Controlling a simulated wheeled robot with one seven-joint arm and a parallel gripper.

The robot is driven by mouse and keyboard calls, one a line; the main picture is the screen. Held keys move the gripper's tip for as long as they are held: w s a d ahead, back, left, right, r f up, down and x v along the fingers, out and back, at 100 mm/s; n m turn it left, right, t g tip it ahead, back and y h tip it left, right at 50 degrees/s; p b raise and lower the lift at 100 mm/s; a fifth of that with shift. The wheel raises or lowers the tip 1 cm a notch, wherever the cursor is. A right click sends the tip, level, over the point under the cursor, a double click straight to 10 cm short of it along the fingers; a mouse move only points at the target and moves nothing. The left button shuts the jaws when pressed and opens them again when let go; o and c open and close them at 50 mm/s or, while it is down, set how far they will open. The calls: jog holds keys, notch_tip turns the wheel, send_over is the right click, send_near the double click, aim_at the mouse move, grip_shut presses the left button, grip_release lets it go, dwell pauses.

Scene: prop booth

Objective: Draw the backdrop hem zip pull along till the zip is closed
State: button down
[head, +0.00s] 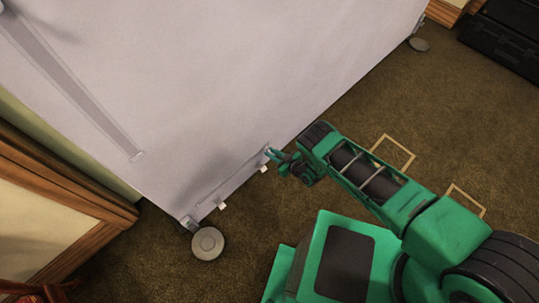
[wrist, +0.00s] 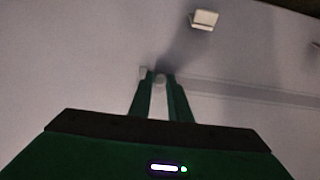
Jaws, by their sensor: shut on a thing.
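The backdrop (head: 220,80) is a large pale grey sheet that fills the upper left of the head view. Its hem zip (head: 228,187) is a thin grey strip near the lower edge; in the wrist view it runs off to the right of my fingers (wrist: 250,93). My gripper (head: 271,154) is at the strip's upper right end in the head view. In the wrist view its two green fingers (wrist: 160,80) are shut on the small pale zip pull (wrist: 160,79), mostly hidden between the tips. I cannot tell how the zip's teeth stand.
White tabs (head: 222,206) (head: 264,169) stick out along the hem; one shows large in the wrist view (wrist: 204,19). Round grey feet (head: 207,243) (head: 419,45) stand at the backdrop's corners. Wood panelling (head: 65,190) is at left, a black case (head: 505,38) far right.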

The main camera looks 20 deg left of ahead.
jog(key=shift+w+r, duration=0.25)
jog(key=shift+w, duration=0.15)
jog(key=c, duration=1.8)
grip_release()
jog(key=shift+d, duration=0.1)
jog(key=shift+o, duration=0.7)
jog(key=shift+d, duration=0.1)
jog(key=shift+s+f, duration=0.1)
jog(key=v, duration=1)
jog(key=shift+s+d, duration=0.15)
jog(key=shift+d, duration=0.15)
